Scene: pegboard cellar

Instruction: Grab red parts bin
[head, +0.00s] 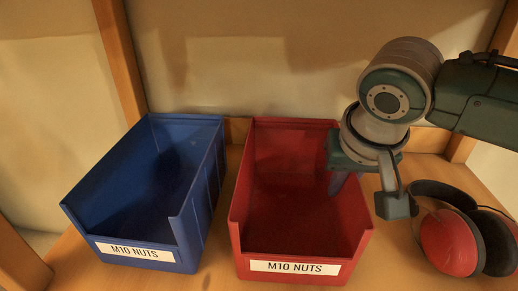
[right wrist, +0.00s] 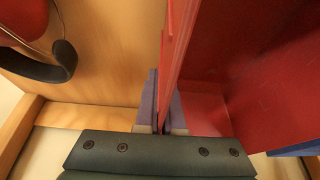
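The red parts bin (head: 305,250) stands upright on the wooden shelf, open at the top, with an "M10 NUTS" label on its front. My right gripper (head: 344,180) is at the bin's right side wall, reaching down from above. In the right wrist view, the gripper's two fingers (right wrist: 163,115) lie on either side of the thin red wall (right wrist: 174,50), close against it with no clear gap, so it is shut on that wall. The bin looks empty inside. My left gripper is not in view.
A blue bin (head: 142,225), also labelled "M10 NUTS", stands close on the red bin's left. Red and black ear defenders (head: 450,242) lie to its right, below my right arm. Wooden posts (head: 122,60) and a pale wall stand behind.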

